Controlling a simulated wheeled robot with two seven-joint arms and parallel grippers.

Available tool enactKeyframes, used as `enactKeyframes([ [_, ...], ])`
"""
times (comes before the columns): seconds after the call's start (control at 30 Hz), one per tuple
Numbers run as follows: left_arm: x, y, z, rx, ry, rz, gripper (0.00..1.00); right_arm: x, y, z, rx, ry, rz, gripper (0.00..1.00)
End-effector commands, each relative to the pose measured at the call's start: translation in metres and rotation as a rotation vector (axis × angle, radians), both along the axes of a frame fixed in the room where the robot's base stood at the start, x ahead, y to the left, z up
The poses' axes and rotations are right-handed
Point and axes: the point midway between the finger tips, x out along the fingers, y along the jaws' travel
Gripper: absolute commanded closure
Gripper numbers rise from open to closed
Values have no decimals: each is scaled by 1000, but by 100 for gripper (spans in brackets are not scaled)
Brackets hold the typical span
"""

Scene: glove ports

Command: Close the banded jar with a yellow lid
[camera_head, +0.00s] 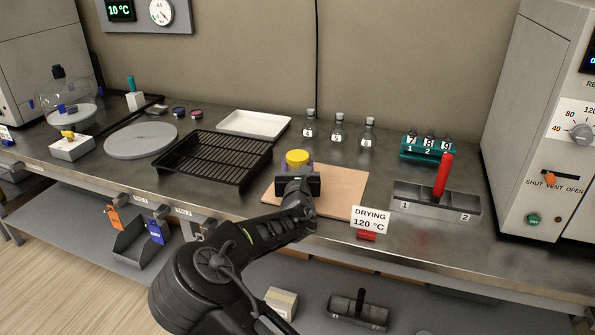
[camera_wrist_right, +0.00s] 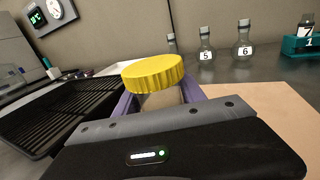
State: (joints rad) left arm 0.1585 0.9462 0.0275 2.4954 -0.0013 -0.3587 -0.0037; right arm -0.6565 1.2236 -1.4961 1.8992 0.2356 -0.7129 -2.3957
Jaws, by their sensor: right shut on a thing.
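A yellow ribbed lid (camera_head: 297,157) sits at the top of a jar on the tan board, and it shows large in the right wrist view (camera_wrist_right: 153,73). The jar body (camera_wrist_right: 162,99) is mostly hidden below the lid, and I cannot make out its band. My right gripper (camera_head: 297,170) comes at the jar from the front. Its two purple fingers lie on either side of the jar just under the lid, shut on it. I cannot tell whether the lid is fully seated. My left gripper is not in view.
The tan board (camera_head: 342,187) lies near the bench's front edge. A black rack (camera_head: 215,158) is to its left, and a white tray (camera_head: 254,124) is behind. Several numbered flasks (camera_head: 338,131) stand behind the board. A grey holder with a red handle (camera_head: 436,199) and a drying sign (camera_head: 370,219) are at right.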

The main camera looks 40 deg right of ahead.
Motion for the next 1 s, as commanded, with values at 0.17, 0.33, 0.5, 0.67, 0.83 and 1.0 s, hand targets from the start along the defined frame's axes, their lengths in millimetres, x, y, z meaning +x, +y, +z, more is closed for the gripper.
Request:
enactKeyframes([
  [0.17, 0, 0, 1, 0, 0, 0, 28, 0, 0, 7, 0, -1, 1, 96],
  [0.33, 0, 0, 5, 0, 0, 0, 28, 0, 1, 29, -1, -3, 1, 96],
  [0.5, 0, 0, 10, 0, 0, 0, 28, 1, 1, 62, -1, -4, 2, 96],
  [0.67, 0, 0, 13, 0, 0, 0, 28, 0, 0, 88, 0, -3, 1, 96],
  [0.83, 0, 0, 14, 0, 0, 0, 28, 1, 1, 100, 0, -1, 2, 96],
  [1.0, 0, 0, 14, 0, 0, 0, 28, 0, 0, 101, 0, 0, 1, 96],
])
